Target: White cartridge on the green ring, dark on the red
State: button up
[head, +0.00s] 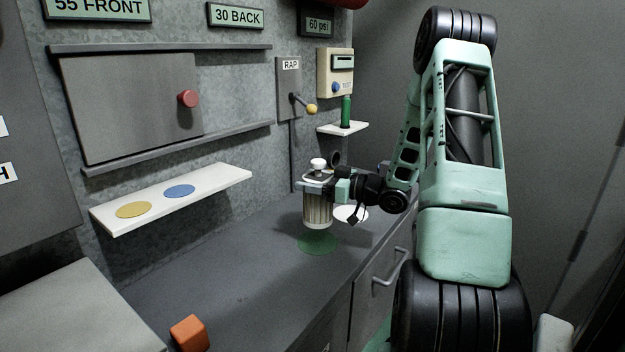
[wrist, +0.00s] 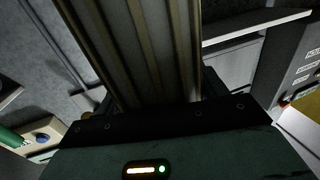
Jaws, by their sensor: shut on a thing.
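A pale ribbed cartridge (head: 317,212) with a white knob on top stands upright in my gripper (head: 318,183). The jaws are shut on it near its top. Its ribbed side fills the upper middle of the wrist view (wrist: 140,50). A green disc (head: 318,244) lies on the counter directly under the cartridge. The cartridge's base overlaps the disc's far part in the head view, and I cannot tell whether it touches. No dark cartridge and no red ring can be made out.
A white disc (head: 351,214) lies on the counter (head: 240,270) behind my gripper. A wall shelf (head: 215,190) bears yellow and blue discs. An orange block (head: 190,334) sits at the front. A small shelf (head: 342,128) holds a green cylinder (head: 346,110). A lever (head: 303,103) projects nearby.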

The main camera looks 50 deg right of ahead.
aim_at(313, 204)
jog(key=shift+f+b, duration=1.8)
jog(key=shift+f, duration=1.1)
jog(key=shift+f+b, duration=0.4)
jog(key=shift+f, duration=0.2)
jog(key=o, duration=1.4)
jog(key=shift+s, duration=0.1)
jog(key=b+v, duration=0.1)
jog(key=v, duration=1.6)
jog(key=shift+s+d, duration=0.1)
